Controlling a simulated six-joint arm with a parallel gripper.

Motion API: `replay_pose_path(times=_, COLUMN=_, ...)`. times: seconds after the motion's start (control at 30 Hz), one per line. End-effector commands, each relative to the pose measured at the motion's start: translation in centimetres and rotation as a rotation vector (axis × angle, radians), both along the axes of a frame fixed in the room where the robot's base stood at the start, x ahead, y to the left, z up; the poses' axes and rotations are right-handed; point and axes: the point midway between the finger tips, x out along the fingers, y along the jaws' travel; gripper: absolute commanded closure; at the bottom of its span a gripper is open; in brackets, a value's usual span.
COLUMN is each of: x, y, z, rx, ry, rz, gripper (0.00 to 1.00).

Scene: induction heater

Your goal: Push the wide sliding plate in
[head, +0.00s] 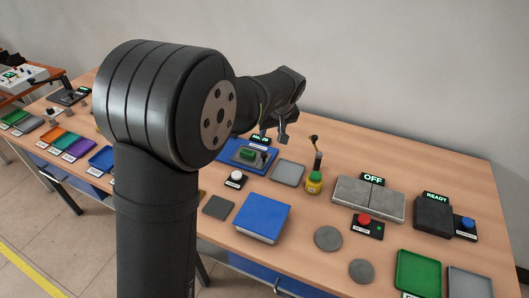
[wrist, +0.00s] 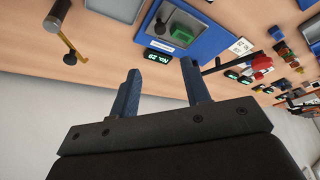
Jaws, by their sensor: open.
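A wide grey slab in two flat sections (head: 368,199) sits at the right of the table in the head view, beside a green-lit OFF sign (head: 373,179). I cannot tell for sure that this is the wide sliding plate. It is not visible in the wrist view. My gripper (head: 287,128) is above the back of the table, left of the slab and well apart from it. In the wrist view my gripper (wrist: 160,68) has its two fingers apart with nothing between them.
A blue fixture with a green block (head: 247,154) stands near my gripper; it also shows in the wrist view (wrist: 187,25). A red button (head: 364,219) and grey discs (head: 328,238) lie in front.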

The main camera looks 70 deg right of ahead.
Motion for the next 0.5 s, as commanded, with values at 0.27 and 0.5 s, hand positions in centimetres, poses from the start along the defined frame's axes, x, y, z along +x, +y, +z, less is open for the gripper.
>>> replay_pose_path(times=0.27, x=1.6, y=-1.5, z=-5.6, rx=0.004, ry=0.002, rz=0.005, gripper=0.57)
replay_pose_path(times=0.5, x=3.1, y=-2.9, z=-10.3, rx=0.002, ry=0.002, rz=0.004, gripper=0.57)
